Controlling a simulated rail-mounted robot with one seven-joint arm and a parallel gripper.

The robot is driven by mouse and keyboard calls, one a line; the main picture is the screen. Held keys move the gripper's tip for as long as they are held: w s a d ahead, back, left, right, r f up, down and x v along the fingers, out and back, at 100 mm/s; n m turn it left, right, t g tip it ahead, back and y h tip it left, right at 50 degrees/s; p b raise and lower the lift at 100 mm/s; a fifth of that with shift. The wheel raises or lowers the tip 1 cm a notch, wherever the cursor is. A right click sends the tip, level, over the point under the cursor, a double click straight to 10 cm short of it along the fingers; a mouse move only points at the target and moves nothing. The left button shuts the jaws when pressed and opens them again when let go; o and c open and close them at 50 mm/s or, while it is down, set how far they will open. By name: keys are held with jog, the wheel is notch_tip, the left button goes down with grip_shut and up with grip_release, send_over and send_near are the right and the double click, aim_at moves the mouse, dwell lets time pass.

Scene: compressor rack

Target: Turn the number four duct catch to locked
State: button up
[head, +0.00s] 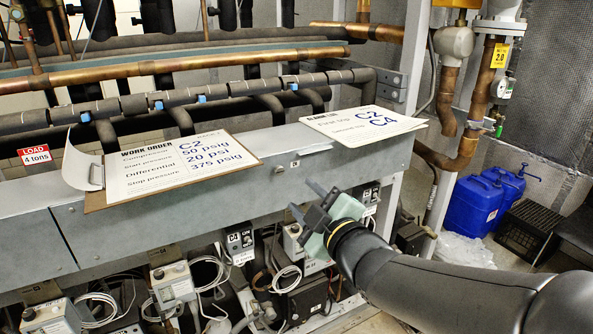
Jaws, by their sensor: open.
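The long grey duct (225,185) runs across the middle of the head view, with papers on its top. A small catch (294,163) shows on its front face, right of centre. It is too small to tell its number or whether it is locked. My gripper (305,202) is in front of the duct, below and slightly right of this catch. It is open, with nothing between its fingers, and points up and left. It appears apart from the catch. My gripper and arm hide part of the duct's lower edge and the equipment behind.
A work order clipboard (170,165) and a second sheet (365,123) lie on the duct. A switch box labelled C4 (239,240), grey control boxes (173,283) and coiled cables hang below. Copper pipes (190,68) run behind. Blue jugs (474,205) and a black crate (528,230) stand right.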

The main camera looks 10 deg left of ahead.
aim_at(280, 171)
jog(key=p+x, duration=0.1)
jog(key=x, duration=0.9)
jog(key=shift+w+p, duration=0.2)
jog(key=shift+p, duration=0.2)
grip_shut()
